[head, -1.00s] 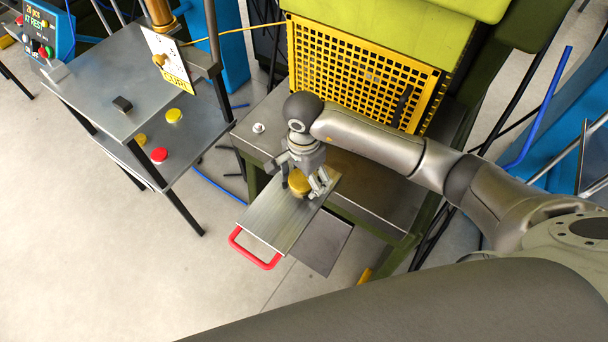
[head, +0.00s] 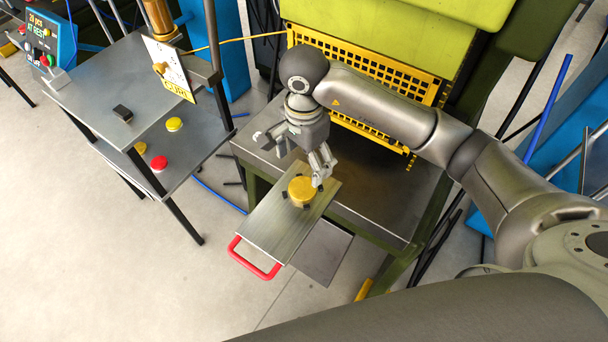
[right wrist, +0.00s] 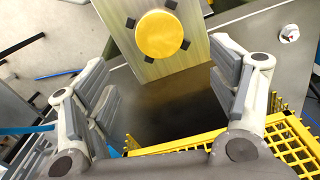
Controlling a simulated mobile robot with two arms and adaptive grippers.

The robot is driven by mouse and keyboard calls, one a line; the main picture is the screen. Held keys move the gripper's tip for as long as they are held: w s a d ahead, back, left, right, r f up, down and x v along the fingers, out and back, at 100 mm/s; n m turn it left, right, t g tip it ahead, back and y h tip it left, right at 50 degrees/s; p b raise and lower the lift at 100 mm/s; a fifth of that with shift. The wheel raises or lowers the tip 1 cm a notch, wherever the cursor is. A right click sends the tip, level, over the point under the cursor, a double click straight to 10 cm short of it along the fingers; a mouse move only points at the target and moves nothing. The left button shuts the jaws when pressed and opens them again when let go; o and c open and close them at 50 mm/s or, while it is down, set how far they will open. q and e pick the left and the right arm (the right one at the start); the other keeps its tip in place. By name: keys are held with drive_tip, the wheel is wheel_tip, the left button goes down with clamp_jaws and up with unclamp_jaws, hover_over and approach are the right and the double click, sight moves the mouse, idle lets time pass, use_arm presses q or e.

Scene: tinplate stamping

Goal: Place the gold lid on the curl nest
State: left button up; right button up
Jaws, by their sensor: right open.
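The gold lid (head: 301,190) lies flat on a metal slide plate (head: 270,232) with a red handle, between several small dark stops. It also shows in the right wrist view (right wrist: 159,34), beyond the fingertips. My right gripper (head: 297,158) is open and empty, above and behind the lid, apart from it; its spread fingers also show in the right wrist view (right wrist: 165,75). I cannot tell a separate curl nest there. My left gripper is not in view.
A yellow grid guard (head: 420,92) and green machine stand behind the steel table (head: 385,195). The left station (head: 105,80) holds a dark block (head: 122,113); yellow and red discs (head: 159,163) lie on its lower shelf. Floor is clear at front left.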

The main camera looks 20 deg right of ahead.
drive_tip(key=shift+r, duration=1.5)
drive_tip(key=shift+a, duration=0.1)
